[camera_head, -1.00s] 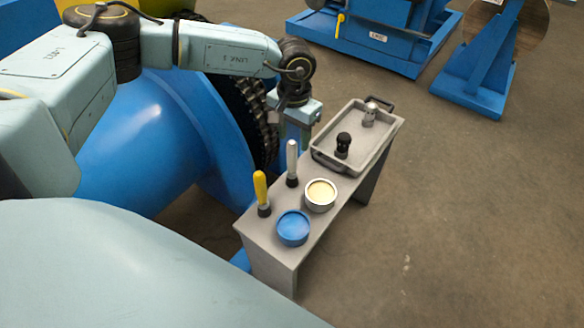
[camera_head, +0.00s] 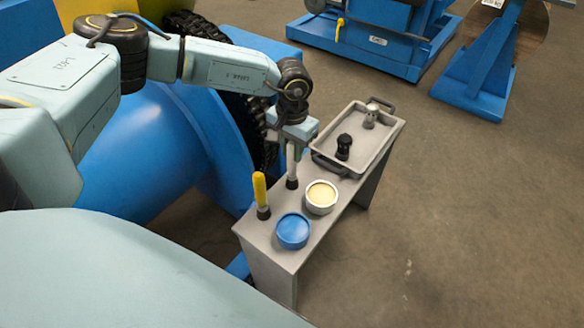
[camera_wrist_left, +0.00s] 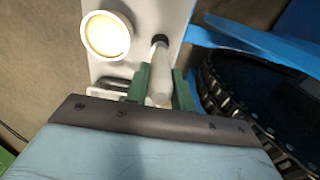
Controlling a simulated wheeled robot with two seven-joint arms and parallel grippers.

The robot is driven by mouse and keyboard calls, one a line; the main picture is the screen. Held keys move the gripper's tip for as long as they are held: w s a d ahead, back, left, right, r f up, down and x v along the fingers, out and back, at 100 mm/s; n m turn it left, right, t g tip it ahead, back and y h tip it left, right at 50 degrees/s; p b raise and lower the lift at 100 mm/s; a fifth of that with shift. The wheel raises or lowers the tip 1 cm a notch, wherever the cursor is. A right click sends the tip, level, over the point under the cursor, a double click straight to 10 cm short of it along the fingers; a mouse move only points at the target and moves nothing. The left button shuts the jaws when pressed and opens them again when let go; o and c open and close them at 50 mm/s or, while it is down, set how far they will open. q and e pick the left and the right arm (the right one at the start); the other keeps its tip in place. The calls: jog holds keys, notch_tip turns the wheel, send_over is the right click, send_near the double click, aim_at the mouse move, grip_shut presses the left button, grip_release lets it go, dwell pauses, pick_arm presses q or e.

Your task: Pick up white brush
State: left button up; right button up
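The white brush (camera_head: 291,165) stands upright on the grey bench, its white handle up and its dark end down. My left gripper (camera_head: 292,146) is at the upper part of the handle and hides its top in the head view. In the left wrist view the white brush (camera_wrist_left: 160,72) lies between the two green fingers of my left gripper (camera_wrist_left: 163,88). The fingers look open, close on both sides of the handle; contact is hard to tell. My right gripper is not in view.
On the grey bench (camera_head: 262,236) stand a yellow brush (camera_head: 260,192), a cream-filled tin (camera_head: 321,195) and a blue tin (camera_head: 293,231). A grey tray (camera_head: 318,155) holds a black-topped item (camera_head: 343,146) and a metal one (camera_head: 370,115). A black chain (camera_head: 252,128) runs close behind.

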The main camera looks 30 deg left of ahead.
pick_arm(q)
jog(key=shift+c, duration=1)
jog(key=shift+r, duration=0.6)
notch_tip(320, 180, up, 9)
jog(key=p, duration=0.3)
jog(key=shift+f, duration=0.1)
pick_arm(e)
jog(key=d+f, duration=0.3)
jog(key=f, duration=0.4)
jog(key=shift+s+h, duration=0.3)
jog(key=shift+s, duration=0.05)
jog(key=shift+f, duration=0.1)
pick_arm(q)
jog(key=shift+d, duration=0.1)
